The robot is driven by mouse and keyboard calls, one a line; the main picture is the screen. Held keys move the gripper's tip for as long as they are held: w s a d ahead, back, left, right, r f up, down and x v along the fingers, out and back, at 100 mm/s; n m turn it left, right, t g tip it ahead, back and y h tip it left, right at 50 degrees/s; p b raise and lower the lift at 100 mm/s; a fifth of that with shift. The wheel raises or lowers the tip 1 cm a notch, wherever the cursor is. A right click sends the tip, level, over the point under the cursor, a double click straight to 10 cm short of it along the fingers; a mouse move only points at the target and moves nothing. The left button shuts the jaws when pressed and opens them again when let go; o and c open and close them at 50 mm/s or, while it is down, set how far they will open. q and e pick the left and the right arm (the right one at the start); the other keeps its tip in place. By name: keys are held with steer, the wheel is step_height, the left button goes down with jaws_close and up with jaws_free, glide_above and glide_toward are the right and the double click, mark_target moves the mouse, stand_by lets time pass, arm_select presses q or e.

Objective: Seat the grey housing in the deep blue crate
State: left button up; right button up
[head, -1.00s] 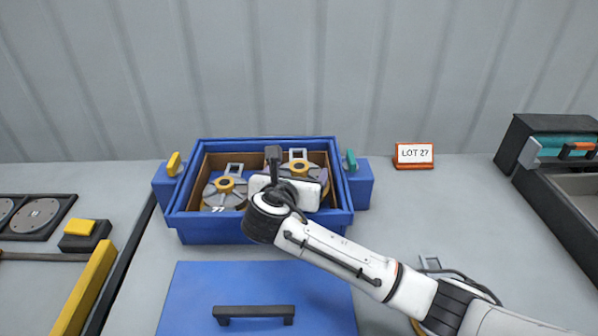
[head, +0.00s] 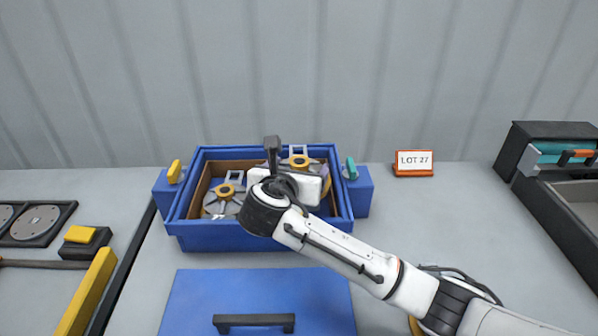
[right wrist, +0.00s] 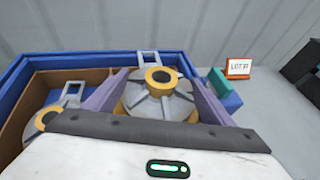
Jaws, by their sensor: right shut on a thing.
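The blue crate (head: 195,243) with a brown lining stands at the back; its rim shows in the right wrist view (right wrist: 20,72). My right gripper (head: 299,166) is over its right half, shut on a grey housing with a yellow hub and a square loop (head: 299,151). In the right wrist view the purple fingers (right wrist: 161,82) flank this housing (right wrist: 145,103). Its loop overlaps the crate's back rim; its underside is hidden, so I cannot tell whether it rests in the crate. A second grey housing (head: 225,197) sits in the left compartment. My left gripper is out of view.
Yellow (head: 174,172) and teal (head: 351,168) latches stand on the crate's sides. A blue lid with a black handle (head: 253,322) lies in front. A dark-framed bin (head: 545,175) is far right. A yellow bar (head: 87,292) lies left.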

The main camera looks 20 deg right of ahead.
steer(key=shift+r, duration=1.2)
steer(key=shift+s, duration=0.1)
